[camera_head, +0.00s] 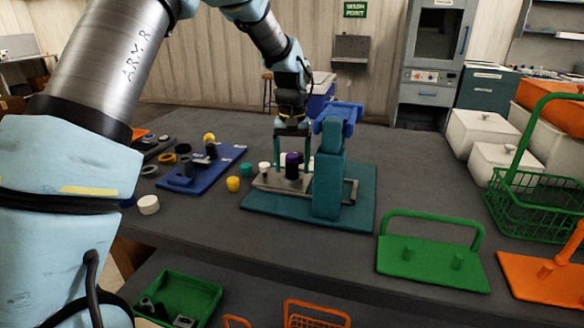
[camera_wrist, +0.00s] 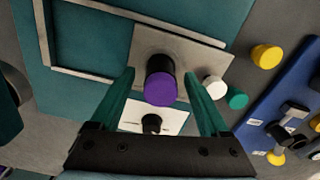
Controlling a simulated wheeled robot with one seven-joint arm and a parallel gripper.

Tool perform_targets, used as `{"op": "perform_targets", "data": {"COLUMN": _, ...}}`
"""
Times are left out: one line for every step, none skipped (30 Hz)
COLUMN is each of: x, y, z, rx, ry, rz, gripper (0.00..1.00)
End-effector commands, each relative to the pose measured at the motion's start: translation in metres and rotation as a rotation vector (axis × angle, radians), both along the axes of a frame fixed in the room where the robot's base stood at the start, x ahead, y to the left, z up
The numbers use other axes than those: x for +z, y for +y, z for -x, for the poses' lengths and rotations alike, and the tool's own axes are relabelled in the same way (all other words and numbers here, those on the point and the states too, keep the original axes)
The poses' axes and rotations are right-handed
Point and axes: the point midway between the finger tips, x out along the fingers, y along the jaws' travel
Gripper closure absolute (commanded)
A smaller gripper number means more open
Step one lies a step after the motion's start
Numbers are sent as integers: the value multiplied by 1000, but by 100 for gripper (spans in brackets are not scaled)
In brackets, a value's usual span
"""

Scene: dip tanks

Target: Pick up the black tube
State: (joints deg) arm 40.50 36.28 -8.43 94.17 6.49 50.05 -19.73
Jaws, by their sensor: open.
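A short black tube with a purple top (camera_head: 292,171) stands upright on a grey plate on the teal stand (camera_head: 365,195). In the wrist view the black tube (camera_wrist: 160,66) shows its purple end toward the camera. My gripper (camera_head: 292,157) is open above the stand, with its teal fingers on either side of the tube. In the wrist view the gripper (camera_wrist: 160,80) has visible gaps between both fingers and the tube. Whether the fingertips reach down beside its body is hard to tell.
The teal stand's upright post (camera_head: 328,170) rises close to the right of my gripper. A white cap (camera_wrist: 214,86), a green cap (camera_head: 246,169) and a yellow cap (camera_head: 233,184) lie to the left. A blue board (camera_head: 222,168) holds dark parts. A green handled plate (camera_head: 430,262) lies front right.

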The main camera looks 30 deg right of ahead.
Motion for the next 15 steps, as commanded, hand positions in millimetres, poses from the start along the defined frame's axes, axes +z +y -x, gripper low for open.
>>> {"op": "perform_targets", "data": {"x": -3, "y": 0, "z": 0, "rx": 0, "ry": 1, "rz": -1, "gripper": 21}}
{"op": "perform_targets", "data": {"x": -4, "y": 0, "z": 0, "rx": 0, "ry": 1, "rz": -1, "gripper": 21}}
{"op": "perform_targets", "data": {"x": -5, "y": 0, "z": 0, "rx": 0, "ry": 1, "rz": -1, "gripper": 21}}
{"op": "perform_targets", "data": {"x": -6, "y": 0, "z": 0, "rx": 1, "ry": 0, "rz": 0, "gripper": 21}}
{"op": "perform_targets", "data": {"x": -6, "y": 0, "z": 0, "rx": 1, "ry": 0, "rz": 0, "gripper": 21}}
{"op": "perform_targets", "data": {"x": -6, "y": 0, "z": 0, "rx": 1, "ry": 0, "rz": 0, "gripper": 21}}
{"op": "perform_targets", "data": {"x": -6, "y": 0, "z": 0, "rx": 1, "ry": 0, "rz": 0, "gripper": 21}}
{"op": "perform_targets", "data": {"x": -6, "y": 0, "z": 0, "rx": 1, "ry": 0, "rz": 0, "gripper": 21}}
{"op": "perform_targets", "data": {"x": -6, "y": 0, "z": 0, "rx": 1, "ry": 0, "rz": 0, "gripper": 22}}
{"op": "perform_targets", "data": {"x": -6, "y": 0, "z": 0, "rx": 1, "ry": 0, "rz": 0, "gripper": 25}}
{"op": "perform_targets", "data": {"x": -6, "y": 0, "z": 0, "rx": 1, "ry": 0, "rz": 0, "gripper": 29}}
{"op": "perform_targets", "data": {"x": -6, "y": 0, "z": 0, "rx": 1, "ry": 0, "rz": 0, "gripper": 33}}
{"op": "perform_targets", "data": {"x": -6, "y": 0, "z": 0, "rx": 1, "ry": 0, "rz": 0, "gripper": 36}}
{"op": "perform_targets", "data": {"x": -6, "y": 0, "z": 0, "rx": 1, "ry": 0, "rz": 0, "gripper": 40}}
{"op": "perform_targets", "data": {"x": -6, "y": 0, "z": 0, "rx": 1, "ry": 0, "rz": 0, "gripper": 44}}
